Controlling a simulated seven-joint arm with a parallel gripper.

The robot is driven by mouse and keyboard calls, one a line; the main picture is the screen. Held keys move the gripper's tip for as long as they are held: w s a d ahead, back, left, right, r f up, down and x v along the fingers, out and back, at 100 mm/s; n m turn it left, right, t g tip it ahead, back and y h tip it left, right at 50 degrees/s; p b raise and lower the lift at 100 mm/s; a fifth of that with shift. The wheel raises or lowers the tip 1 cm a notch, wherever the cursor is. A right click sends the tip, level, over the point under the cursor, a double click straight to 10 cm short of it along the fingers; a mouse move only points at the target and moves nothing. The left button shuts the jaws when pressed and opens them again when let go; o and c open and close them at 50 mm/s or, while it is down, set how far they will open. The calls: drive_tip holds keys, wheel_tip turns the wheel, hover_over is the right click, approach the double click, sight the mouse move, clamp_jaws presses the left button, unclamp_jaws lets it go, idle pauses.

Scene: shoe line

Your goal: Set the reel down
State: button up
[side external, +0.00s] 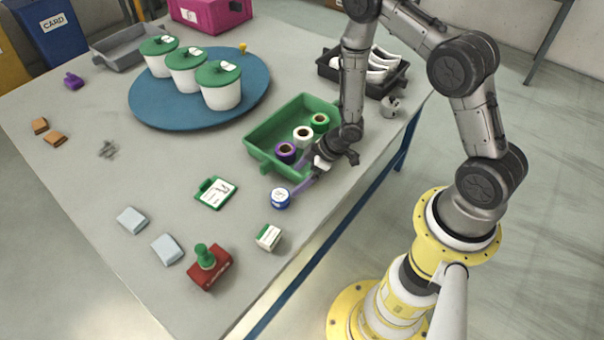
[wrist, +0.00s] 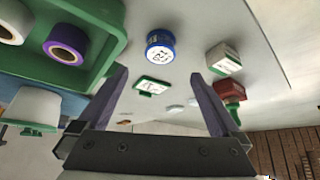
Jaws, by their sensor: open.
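Three reels sit in the green tray (side external: 262,137): a purple one (side external: 286,152), a white one (side external: 303,134) and a green one (side external: 320,122). In the wrist view, the purple reel (wrist: 67,52) and part of the white reel (wrist: 12,25) show in the tray at upper left. My gripper (side external: 299,178) is open over the table at the tray's near right side, with nothing between its fingers. A blue round tin (side external: 280,198) with a white label stands on the table close by. In the wrist view the tin (wrist: 160,52) lies beyond the open fingertips (wrist: 158,74).
A green-edged card (side external: 216,192), a small white-and-green box (side external: 268,237) and a red stamp block (side external: 209,271) lie nearby. A blue round board (side external: 150,112) holds lidded pots. A black shoe tray (side external: 328,70) stands behind my arm. Bare table lies left of the green tray.

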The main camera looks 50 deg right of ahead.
drive_tip(key=s+d+r+m+h, duration=0.1)
drive_tip(key=d+r+m+h, duration=0.15)
drive_tip(key=r, duration=0.85)
drive_tip(key=d+r+m+h, duration=0.1)
drive_tip(key=d+r+h, duration=0.15)
drive_tip(key=r, duration=0.95)
drive_tip(key=s+a+r+m, duration=0.1)
drive_tip(key=s+a+r, duration=0.1)
drive_tip(key=s+r, duration=0.4)
drive_tip(key=s+a+r+m+y, duration=0.1)
drive_tip(key=s+r, duration=0.6)
drive_tip(key=s, duration=0.9)
drive_tip(key=shift+a+r+m, duration=0.2)
drive_tip(key=shift+a+m, duration=0.45)
